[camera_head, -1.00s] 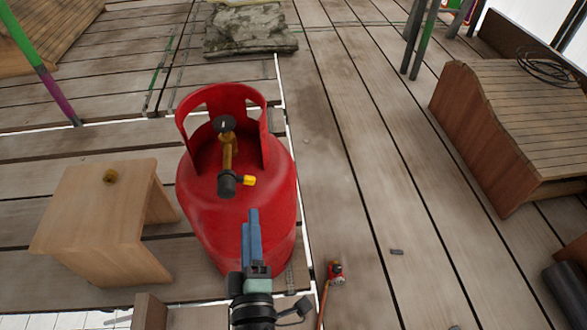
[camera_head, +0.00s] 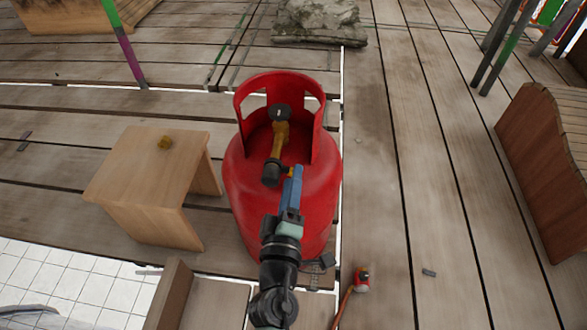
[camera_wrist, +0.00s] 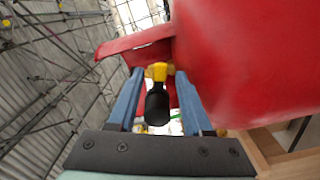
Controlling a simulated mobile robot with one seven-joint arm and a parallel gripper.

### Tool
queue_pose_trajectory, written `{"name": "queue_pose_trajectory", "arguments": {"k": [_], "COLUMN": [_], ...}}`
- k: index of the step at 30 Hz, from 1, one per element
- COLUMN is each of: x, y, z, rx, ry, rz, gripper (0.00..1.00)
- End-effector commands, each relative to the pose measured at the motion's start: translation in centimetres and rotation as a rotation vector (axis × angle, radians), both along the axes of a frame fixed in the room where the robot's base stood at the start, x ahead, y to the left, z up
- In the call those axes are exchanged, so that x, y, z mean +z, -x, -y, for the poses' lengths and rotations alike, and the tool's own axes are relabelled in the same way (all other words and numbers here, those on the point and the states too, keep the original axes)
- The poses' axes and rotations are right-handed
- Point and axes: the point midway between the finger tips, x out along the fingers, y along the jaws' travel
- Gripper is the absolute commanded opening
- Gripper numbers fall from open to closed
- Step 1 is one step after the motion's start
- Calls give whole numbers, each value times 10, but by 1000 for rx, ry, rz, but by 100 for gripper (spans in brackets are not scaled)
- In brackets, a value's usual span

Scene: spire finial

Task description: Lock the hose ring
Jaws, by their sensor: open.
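A red gas cylinder (camera_head: 290,222) stands upright on the planks, with a brass valve (camera_head: 280,135) inside its collar. The valve has a black end (camera_head: 271,174) and a small yellow part (camera_head: 291,171) beside it, partly hidden by my fingers. In the wrist view, the yellow part (camera_wrist: 157,71) and a black cylindrical piece (camera_wrist: 157,106) lie between my two blue fingers. My gripper (camera_head: 296,170) is open, its tips at the yellow part; it also shows in the wrist view (camera_wrist: 160,82). I cannot tell whether the fingers touch anything. No separate hose ring can be made out for certain.
A hose with a red and yellow end (camera_head: 361,280) lies at the front right. The red collar (camera_wrist: 140,44) is close to my fingers. Planks to the right are mostly clear.

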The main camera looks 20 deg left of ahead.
Motion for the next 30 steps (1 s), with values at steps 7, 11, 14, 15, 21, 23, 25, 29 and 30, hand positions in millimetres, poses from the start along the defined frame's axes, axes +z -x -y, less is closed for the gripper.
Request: {"name": "queue_pose_trajectory", "arguments": {"k": [7, 11, 14, 15, 21, 23, 25, 29, 30], "x": [0, 0, 0, 0, 0, 0, 0, 0, 0], "y": [-24, -29, -29, -29, -29, -29, -29, -28, -28], "z": [-7, -8, -8, -8, -9, -8, -8, -9, -9], "rx": [1, 0, 0, 0, 0, 0, 0, 0, 0], "ry": [0, 0, 0, 0, 0, 0, 0, 0, 0], "rz": [0, 0, 0, 0, 0, 0, 0, 0, 0], "gripper": [50, 50, 50, 50, 34, 23, 10, 0, 0]}}
